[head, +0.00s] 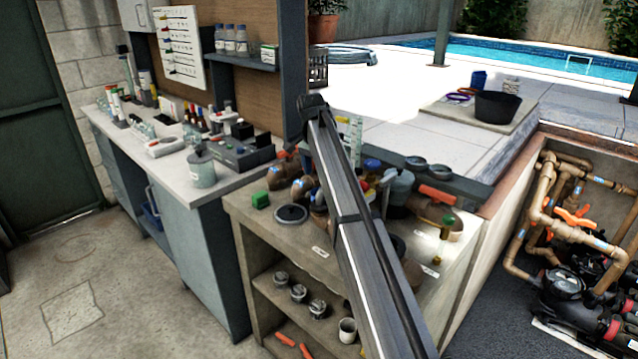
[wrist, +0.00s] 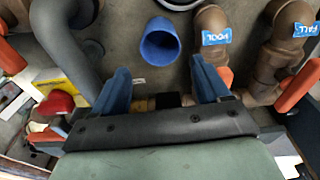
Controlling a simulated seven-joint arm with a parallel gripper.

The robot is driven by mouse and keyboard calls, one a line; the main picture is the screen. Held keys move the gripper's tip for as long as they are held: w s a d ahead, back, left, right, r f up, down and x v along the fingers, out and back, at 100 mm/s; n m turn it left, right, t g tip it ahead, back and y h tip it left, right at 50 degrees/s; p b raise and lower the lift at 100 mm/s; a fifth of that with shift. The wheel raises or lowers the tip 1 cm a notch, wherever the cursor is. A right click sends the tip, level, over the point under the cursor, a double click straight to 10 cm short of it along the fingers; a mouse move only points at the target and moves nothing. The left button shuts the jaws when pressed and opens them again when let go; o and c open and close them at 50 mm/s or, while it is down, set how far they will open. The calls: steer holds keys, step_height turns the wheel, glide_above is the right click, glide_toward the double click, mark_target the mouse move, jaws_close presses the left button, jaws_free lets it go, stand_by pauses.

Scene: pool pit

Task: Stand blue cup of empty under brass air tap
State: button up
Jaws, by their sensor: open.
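A blue cup (wrist: 160,42) shows in the wrist view on the grey-brown counter, just ahead of my fingertips. I see its round opening. My gripper (wrist: 160,66) is open, with its two blue fingers apart and nothing held between them; the cup is beyond the tips and not touched. A tan, brass-coloured fitting (wrist: 143,104) with a dark block shows low between the fingers; I cannot tell if it is the brass air tap. In the head view my arm crosses the counter and hides its middle, and I cannot make out the gripper or this cup there.
Brown pipe elbows with blue labels (wrist: 216,38) stand right of the cup, with orange handles nearby. A thick grey hose (wrist: 62,50) is at left. In the head view the counter (head: 315,268) is crowded with fittings; a dark round lid (head: 291,214) lies at its left.

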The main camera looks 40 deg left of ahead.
steer(key=shift+o, duration=0.2)
steer(key=shift+s+r, duration=0.1)
steer(key=shift+r, duration=0.75)
steer(key=s+r+t, duration=0.2)
steer(key=s+t, duration=0.1)
steer(key=s, duration=0.1)
steer(key=shift+x, duration=7)
